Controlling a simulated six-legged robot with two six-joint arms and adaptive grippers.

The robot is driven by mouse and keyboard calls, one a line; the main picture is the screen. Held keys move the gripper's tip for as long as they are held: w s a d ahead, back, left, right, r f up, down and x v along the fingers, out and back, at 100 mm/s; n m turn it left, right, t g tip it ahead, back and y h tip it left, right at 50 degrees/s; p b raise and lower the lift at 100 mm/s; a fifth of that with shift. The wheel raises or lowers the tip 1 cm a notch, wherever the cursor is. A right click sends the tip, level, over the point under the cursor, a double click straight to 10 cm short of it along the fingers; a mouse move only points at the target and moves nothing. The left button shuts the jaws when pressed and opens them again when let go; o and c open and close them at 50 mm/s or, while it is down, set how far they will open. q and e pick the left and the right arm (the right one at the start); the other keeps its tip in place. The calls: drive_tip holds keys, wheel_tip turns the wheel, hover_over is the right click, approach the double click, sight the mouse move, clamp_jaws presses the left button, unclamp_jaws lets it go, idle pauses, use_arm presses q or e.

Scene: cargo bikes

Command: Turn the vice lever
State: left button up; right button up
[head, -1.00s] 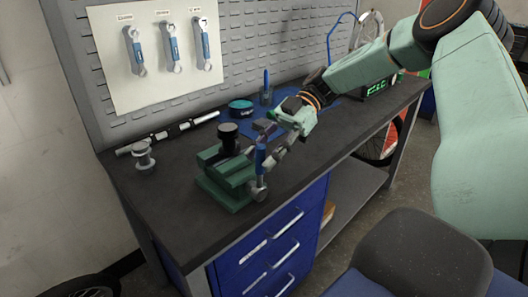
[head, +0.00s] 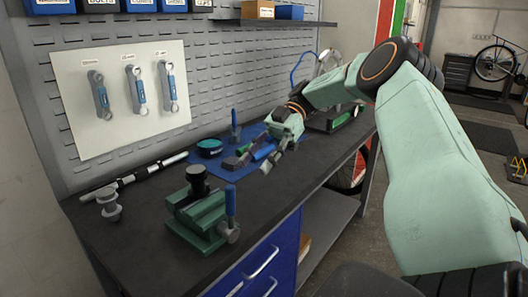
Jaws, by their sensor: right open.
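A green vice (head: 197,214) sits near the front edge of the dark workbench, with a black cylinder (head: 197,181) standing upright in its top. The vice lever (head: 230,203) has a blue handle pointing upward from a grey hub on the vice's right side. My right gripper (head: 267,163) is behind and to the right of the lever, above the bench, with its fingers open. It is apart from the lever and nothing shows between its fingers. My left gripper is not in view.
A blue mat (head: 232,166) with tools lies behind the vice. A teal round tin (head: 209,147), a metal spool-like part (head: 109,206) and a long bar tool (head: 135,178) stand or lie on the bench. Wrenches (head: 135,88) hang on a white board. Bench around the vice's right side is clear.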

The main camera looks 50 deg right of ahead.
drive_tip(key=shift+v, duration=1.15)
drive_tip(key=shift+s, duration=0.1)
